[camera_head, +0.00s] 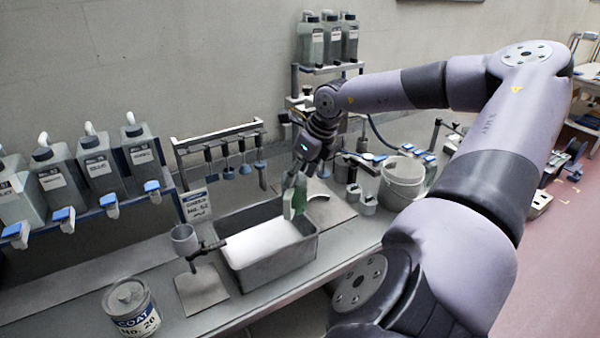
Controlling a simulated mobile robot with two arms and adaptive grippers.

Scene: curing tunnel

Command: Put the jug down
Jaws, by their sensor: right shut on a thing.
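My right gripper (297,180) reaches down from the upper right and is shut on a small pale green object (299,194), which appears to be the jug. The jug is narrow and roughly upright in this view, and the fingers hide part of it. It shows over the far right part of a grey tray (262,273) with a white surface inside. I cannot tell whether its bottom touches anything. My left gripper is not in view.
A grey cup (184,241) on a stand is left of the tray. A labelled can (131,309) stands at the front left. A white bucket (402,182) stands right. Bottles (96,160) line the left shelf. A flat grey plate (201,289) lies beside the tray.

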